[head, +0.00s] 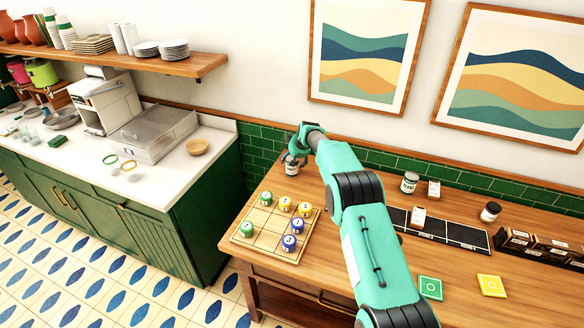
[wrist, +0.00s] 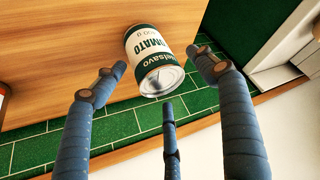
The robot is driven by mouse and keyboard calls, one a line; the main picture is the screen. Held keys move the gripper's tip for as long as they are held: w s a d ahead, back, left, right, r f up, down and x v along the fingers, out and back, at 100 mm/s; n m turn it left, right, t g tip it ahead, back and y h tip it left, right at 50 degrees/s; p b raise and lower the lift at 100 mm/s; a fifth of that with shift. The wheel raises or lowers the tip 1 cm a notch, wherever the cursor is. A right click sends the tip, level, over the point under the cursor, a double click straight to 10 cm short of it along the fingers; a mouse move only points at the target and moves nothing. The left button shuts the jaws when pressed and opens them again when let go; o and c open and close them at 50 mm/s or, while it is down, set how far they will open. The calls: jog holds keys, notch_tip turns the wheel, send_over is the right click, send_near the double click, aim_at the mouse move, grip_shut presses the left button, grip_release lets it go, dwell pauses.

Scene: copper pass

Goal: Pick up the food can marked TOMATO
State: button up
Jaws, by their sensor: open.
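The TOMATO can (wrist: 148,48), white and dark green with a silver end, stands on the wooden counter near the green tiled wall. Its TOMATO lettering faces my wrist camera. In the head view the can (head: 291,169) is partly hidden by my gripper (head: 293,158). My gripper's three dark fingers (wrist: 160,78) are spread open in the wrist view, with their tips around the near end of the can. I cannot tell whether any finger touches it.
The tiled wall (head: 262,150) is close behind the can.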

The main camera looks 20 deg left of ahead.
dwell(0.3)
jog(key=shift+r, duration=0.1)
grip_shut()
jog(key=shift+r, duration=0.1)
jog(key=shift+w+r, duration=0.1)
jog(key=shift+r, duration=1.8)
jog(key=shift+s+d+f, duration=0.1)
jog(key=shift+s+f, duration=0.1)
jog(key=shift+s, duration=0.05)
jog(key=s+d+r+b, duration=0.1)
jog(key=s+d, duration=0.7)
jog(key=s, duration=0.5)
jog(key=shift+s+r, duration=0.15)
